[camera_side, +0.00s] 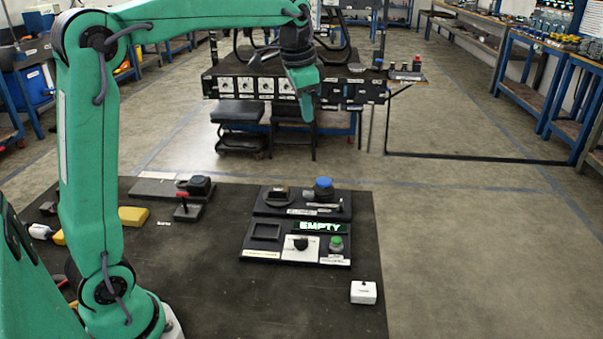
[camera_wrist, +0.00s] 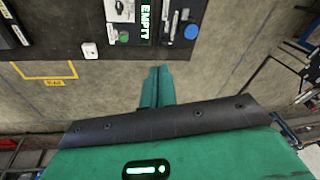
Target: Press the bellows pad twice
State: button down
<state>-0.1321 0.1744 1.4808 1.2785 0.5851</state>
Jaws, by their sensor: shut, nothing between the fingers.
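A round blue pad (camera_side: 323,186) on a dark base stands at the right of the rear black panel (camera_side: 265,210). It looks like the bellows pad, but I cannot read its label. It also shows in the wrist view (camera_wrist: 191,31), up and right of my fingertips. My gripper (camera_side: 306,112) is shut and empty, pointing down, high above the table and apart from the pad. Its green fingers (camera_wrist: 157,75) are together in the wrist view. A lit sign (camera_side: 320,227) on the front panel reads EMPTY.
The front panel holds a green button (camera_side: 336,243), a black knob (camera_side: 300,242) and a square recess (camera_side: 265,231). A white box (camera_side: 363,292) sits near the table's right edge. A cluttered bench (camera_side: 300,90) is behind.

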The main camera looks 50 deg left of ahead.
jog(key=w+a+f+m+g, duration=0.15)
jog(key=w+a+f, duration=0.25)
jog(key=w, duration=0.4)
jog(key=m, duration=0.2)
send_over(323, 181)
notch_tip(323, 181, down, 7)
jog(key=shift+g, duration=0.45)
notch_tip(323, 181, down, 14)
jog(key=shift+r, duration=0.1)
dwell(0.4)
